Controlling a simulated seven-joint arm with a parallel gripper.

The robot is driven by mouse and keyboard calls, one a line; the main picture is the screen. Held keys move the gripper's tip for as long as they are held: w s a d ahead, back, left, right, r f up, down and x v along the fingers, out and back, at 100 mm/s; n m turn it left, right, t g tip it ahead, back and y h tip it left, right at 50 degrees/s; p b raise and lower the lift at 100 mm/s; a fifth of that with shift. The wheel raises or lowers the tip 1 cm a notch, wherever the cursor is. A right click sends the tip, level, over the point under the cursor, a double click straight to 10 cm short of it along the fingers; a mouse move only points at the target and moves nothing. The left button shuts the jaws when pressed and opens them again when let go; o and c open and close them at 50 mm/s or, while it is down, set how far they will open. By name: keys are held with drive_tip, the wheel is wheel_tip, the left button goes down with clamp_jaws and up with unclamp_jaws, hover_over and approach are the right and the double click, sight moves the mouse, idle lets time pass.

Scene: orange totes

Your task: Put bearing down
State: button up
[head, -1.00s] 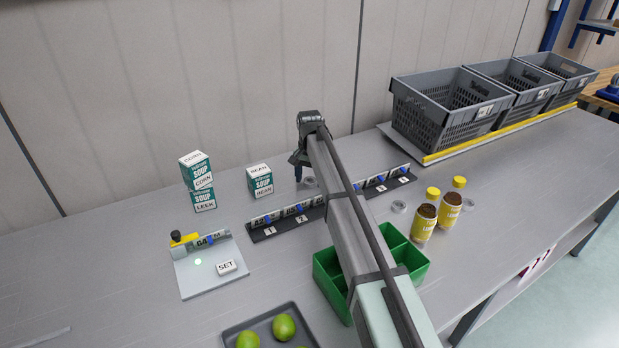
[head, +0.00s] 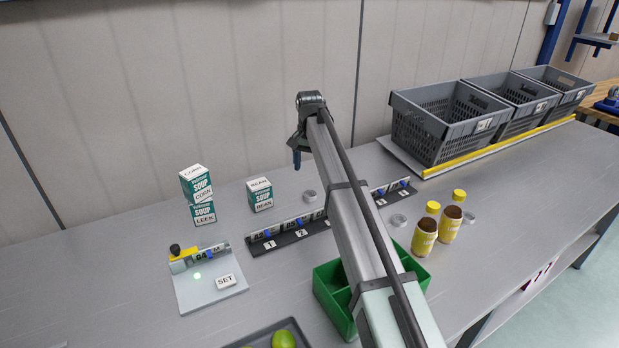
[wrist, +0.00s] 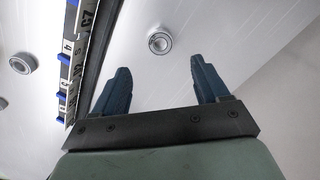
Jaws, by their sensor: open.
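A grey ring-shaped bearing (head: 309,196) lies flat on the table behind the black labelled rail. It also shows in the wrist view (wrist: 159,40), beyond and between my two fingertips. My gripper (head: 297,160) is open and empty, raised above the table close to this bearing and apart from it. Its dark blue fingers stand wide apart in the wrist view (wrist: 160,77). Similar rings lie in front of the rail (head: 398,220) and behind the yellow-capped bottles (head: 468,217).
The black rail (head: 292,236) runs under my arm. Soup boxes (head: 260,195) stand to the left, a fixture board (head: 207,289) nearer. A green divided bin (head: 327,290), yellow bottles (head: 425,235) and grey crates (head: 430,146) are right. Bare table surrounds the bearing.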

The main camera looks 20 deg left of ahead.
drive_tip(key=shift+r, duration=1.05)
drive_tip(key=shift+o, duration=0.4)
idle(0.5)
